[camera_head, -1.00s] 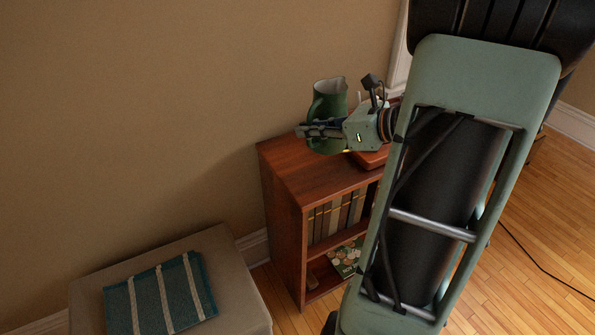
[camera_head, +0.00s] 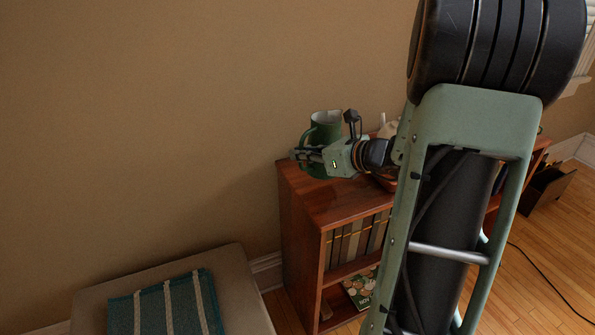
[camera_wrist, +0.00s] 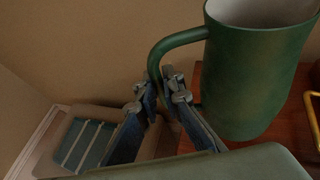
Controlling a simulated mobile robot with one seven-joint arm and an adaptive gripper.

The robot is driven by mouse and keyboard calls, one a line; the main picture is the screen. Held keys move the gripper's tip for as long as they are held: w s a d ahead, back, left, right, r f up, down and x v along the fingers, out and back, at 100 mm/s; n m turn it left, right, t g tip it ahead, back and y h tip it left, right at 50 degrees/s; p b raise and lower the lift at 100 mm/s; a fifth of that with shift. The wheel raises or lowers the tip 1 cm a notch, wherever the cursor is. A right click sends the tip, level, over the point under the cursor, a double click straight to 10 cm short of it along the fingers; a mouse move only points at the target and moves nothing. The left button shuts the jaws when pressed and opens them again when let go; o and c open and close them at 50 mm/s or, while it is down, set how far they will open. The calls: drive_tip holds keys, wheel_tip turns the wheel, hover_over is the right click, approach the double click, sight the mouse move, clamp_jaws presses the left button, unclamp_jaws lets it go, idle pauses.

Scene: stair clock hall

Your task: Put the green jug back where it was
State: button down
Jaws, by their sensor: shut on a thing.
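The green jug (camera_head: 325,128) is at the left end of the bookcase top (camera_head: 318,197), near the wall. In the wrist view the jug (camera_wrist: 250,75) looks roughly upright, with its open mouth up and its handle on the left. My gripper (camera_wrist: 160,87) is shut on the handle, one finger on each side. In the head view my gripper (camera_head: 300,156) comes in from the right, in front of the jug, and hides its lower part. I cannot tell whether the jug's base touches the wood.
A cushioned bench (camera_head: 236,290) with a striped teal cloth (camera_head: 168,308) stands left of the bookcase. Books (camera_head: 355,240) fill the upper shelf. The wall is close behind. My arm covers much of the bookcase's right part. A cable (camera_head: 550,278) lies on the floor.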

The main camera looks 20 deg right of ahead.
sight(302, 166)
drive_tip(key=shift+w+a+f+b, duration=0.1)
drive_tip(key=shift+w+f+b, duration=0.15)
drive_tip(key=shift+f, duration=0.45)
drive_tip(key=shift+w+a+f+b, duration=0.1)
drive_tip(key=shift+f+b, duration=0.2)
drive_tip(key=shift+f, duration=0.4)
drive_tip(key=shift+w+a+f+b, duration=0.1)
drive_tip(key=shift+w+f+b, duration=0.15)
drive_tip(key=shift+f, duration=0.45)
drive_tip(key=shift+f, duration=0.2)
drive_tip(key=c, duration=2.1)
unclamp_jaws()
drive_tip(key=shift+s, duration=0.1)
drive_tip(key=shift+s+r, duration=0.15)
drive_tip(key=shift+r, duration=0.1)
drive_tip(key=p+v, duration=0.2)
drive_tip(key=v, duration=0.9)
drive_tip(key=shift+s+d+p, duration=0.2)
drive_tip(key=shift+s+p, duration=0.1)
drive_tip(key=shift+p, duration=0.05)
